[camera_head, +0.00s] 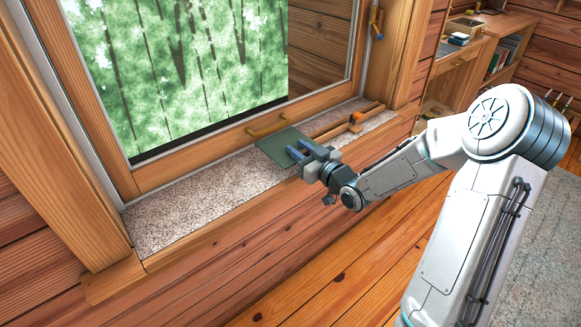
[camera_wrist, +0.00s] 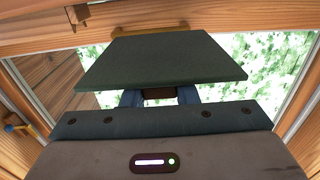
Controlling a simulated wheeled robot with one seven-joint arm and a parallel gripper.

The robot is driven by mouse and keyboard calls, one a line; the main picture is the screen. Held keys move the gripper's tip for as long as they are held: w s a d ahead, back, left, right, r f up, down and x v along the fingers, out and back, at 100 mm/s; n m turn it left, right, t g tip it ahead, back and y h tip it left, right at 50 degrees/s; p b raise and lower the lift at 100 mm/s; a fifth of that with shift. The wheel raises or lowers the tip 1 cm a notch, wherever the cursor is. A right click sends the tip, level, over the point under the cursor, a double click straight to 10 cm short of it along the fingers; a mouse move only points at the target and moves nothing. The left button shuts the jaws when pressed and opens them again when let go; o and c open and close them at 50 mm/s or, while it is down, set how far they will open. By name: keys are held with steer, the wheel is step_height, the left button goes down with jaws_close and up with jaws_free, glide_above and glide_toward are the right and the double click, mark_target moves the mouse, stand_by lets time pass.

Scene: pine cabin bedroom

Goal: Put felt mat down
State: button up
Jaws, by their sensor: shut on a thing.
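The felt mat is a flat dark green sheet (camera_head: 280,144), held out over the window sill (camera_head: 190,205). My gripper (camera_head: 300,155) is shut on its near edge, with the blue fingers at the mat's side. In the wrist view the mat (camera_wrist: 160,58) spans the upper middle, with the fingers (camera_wrist: 160,97) reaching its near edge. The sill has a speckled stone-like top inside a wooden border. I cannot tell whether the mat touches the sill or hangs just above it.
A wooden stick-like piece (camera_head: 340,124) with an orange-and-dark item (camera_head: 356,118) lies on the sill right of the mat. A window handle (camera_head: 268,126) is just behind the mat. The sill's left part is bare. A shelf with books (camera_head: 503,55) stands at the far right.

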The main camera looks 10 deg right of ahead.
mark_target(291, 169)
steer(key=shift+w+a+f, duration=0.25)
steer(key=shift+a+f, duration=0.15)
steer(key=shift+a, duration=0.15)
steer(key=shift+w+a+f, duration=0.25)
steer(key=shift+a+f, duration=0.15)
steer(key=shift+a, duration=0.15)
steer(key=shift+f+b, duration=0.75)
steer(key=shift+f, duration=1.15)
steer(key=shift+f, duration=0.2)
steer(key=o, duration=0.9)
steer(key=shift+r, duration=0.1)
